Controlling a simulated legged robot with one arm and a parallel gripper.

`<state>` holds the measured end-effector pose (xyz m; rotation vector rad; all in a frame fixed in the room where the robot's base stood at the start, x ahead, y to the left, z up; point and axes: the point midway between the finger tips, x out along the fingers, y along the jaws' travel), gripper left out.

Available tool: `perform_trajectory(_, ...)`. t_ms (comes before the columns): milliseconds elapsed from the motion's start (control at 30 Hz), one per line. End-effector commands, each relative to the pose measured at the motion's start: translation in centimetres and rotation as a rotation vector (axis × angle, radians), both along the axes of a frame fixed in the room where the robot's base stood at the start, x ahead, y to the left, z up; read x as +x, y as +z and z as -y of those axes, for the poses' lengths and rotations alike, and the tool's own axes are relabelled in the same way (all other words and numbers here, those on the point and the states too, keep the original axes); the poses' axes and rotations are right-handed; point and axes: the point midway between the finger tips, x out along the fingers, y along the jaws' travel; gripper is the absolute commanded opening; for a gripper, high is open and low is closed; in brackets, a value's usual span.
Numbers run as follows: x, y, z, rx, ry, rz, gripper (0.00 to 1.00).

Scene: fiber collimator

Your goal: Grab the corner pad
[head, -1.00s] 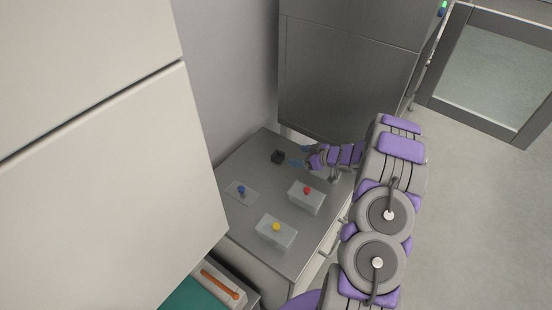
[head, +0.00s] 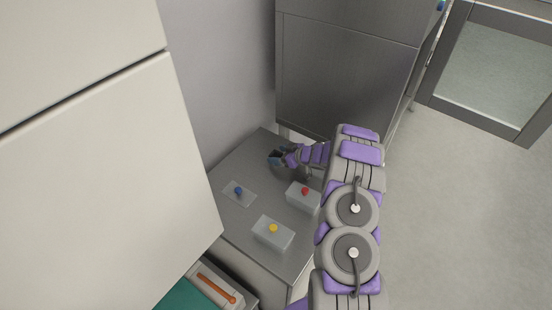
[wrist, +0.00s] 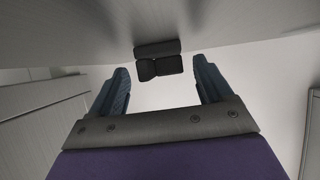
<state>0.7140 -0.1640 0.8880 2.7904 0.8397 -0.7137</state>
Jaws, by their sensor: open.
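The corner pad seems to be the small black block (wrist: 158,62), seen in the wrist view on the grey tabletop, centred ahead of my gripper (wrist: 160,78). My two blue fingers are spread apart, one on each side of the block's line. I see a gap between the block and each finger, and nothing is held. In the head view my gripper (head: 275,157) is at the far end of the table, over the block's place. The fingers largely hide the block there.
On the grey table (head: 225,210) are a red knob (head: 305,191) and a yellow knob (head: 273,228) on pale boxes, and a blue knob (head: 238,190) on a flat plate. A dark cabinet (head: 345,80) stands behind. A pale cabinet (head: 100,190) is at left.

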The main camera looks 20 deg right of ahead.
Motion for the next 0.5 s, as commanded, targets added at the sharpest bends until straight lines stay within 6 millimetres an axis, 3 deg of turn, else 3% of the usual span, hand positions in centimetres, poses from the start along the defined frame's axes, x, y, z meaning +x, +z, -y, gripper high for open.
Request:
perform_trajectory(200,0.05,0.02,-0.23,-0.001,0.001,-0.001,0.79)
perform_trajectory(500,0.04,0.0,-0.16,0.0,0.001,-0.001,0.51)
